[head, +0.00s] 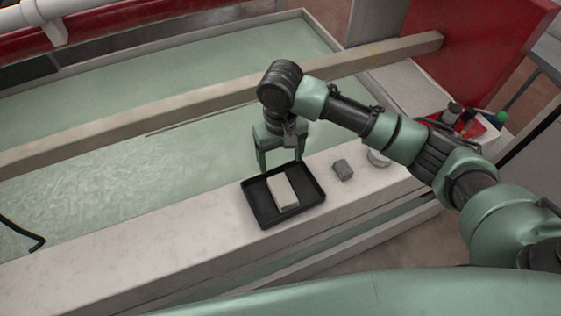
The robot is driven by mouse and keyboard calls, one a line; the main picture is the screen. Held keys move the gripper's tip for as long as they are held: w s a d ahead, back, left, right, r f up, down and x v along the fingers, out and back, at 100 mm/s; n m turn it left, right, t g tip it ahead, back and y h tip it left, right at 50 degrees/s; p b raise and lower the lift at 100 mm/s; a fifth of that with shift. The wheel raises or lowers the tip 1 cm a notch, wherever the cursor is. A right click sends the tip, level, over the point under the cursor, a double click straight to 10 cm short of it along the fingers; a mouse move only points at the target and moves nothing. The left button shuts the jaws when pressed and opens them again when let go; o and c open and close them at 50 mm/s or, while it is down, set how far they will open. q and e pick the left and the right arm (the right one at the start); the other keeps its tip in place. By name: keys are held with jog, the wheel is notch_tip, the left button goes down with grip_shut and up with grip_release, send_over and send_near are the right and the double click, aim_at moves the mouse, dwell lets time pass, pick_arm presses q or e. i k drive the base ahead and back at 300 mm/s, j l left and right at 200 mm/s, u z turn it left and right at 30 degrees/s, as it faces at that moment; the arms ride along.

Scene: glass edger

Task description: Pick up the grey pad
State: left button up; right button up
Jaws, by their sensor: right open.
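A small grey block (343,169) lies on the pale ledge, just right of a black tray; it may be the grey pad. A pale, off-white rectangular pad (283,192) lies flat inside the black tray (259,208). My right gripper (280,164) points down with its fingers apart and empty, over the far edge of the tray. It is left of the grey block and just behind the pale pad, apart from both. The exact height of its fingertips is hard to tell. My left gripper is not in view.
The tray stands on a long pale ledge (150,240). A round pale metal item (378,158) sits right of the grey block. Behind lies a wet green basin with a beam (130,122) across it. Small bottles (452,112) stand at the right. The ledge's left part is clear.

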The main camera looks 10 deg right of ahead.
aim_at(342, 168)
jog(key=z, duration=1.25)
